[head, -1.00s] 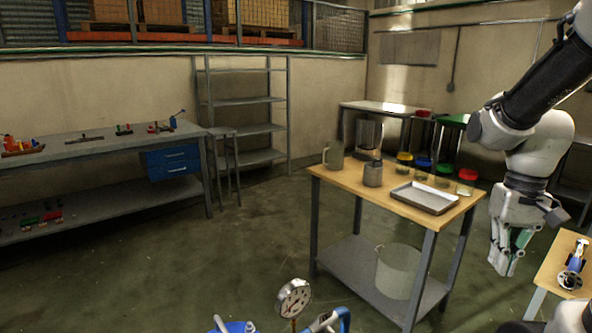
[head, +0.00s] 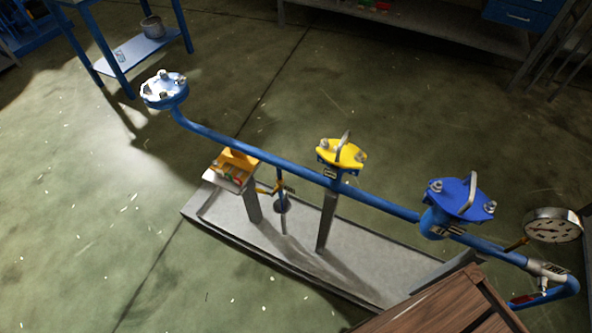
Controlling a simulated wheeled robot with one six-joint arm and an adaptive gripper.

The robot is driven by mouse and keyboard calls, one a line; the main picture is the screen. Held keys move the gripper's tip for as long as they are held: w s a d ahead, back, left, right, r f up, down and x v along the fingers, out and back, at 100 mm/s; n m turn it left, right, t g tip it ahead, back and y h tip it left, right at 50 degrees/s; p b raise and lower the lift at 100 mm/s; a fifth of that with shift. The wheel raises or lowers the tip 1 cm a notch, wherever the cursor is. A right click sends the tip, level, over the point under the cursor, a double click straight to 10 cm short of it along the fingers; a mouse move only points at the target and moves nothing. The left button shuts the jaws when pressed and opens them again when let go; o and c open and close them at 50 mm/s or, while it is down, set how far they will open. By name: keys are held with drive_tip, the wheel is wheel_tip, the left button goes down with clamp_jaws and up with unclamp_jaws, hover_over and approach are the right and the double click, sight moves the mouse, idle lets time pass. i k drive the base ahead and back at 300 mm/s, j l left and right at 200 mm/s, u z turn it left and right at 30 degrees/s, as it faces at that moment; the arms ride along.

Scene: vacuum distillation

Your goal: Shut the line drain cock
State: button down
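A blue pipe line (head: 390,209) runs across the head view from upper left to lower right. Under its middle a thin blue drain pipe (head: 283,220) goes down toward the skid floor, with a dark round part around its lower end. A small yellow handle (head: 266,189) sits beside the top of this pipe and looks like the drain cock's lever. It is too small to tell whether it is open or shut. Another small fitting with a red part (head: 526,299) is on the pipe's right end. My gripper is not in view.
A yellow flanged fitting (head: 342,153), a blue one (head: 460,200) and a round end flange (head: 164,88) sit on the line. A gauge (head: 552,225) is at right. A wooden top (head: 440,310) blocks the lower right. An orange-yellow box (head: 232,168) stands left of the drain. Floor at left is clear.

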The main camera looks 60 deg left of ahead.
sight(259, 191)
drive_tip(key=u, duration=2.4)
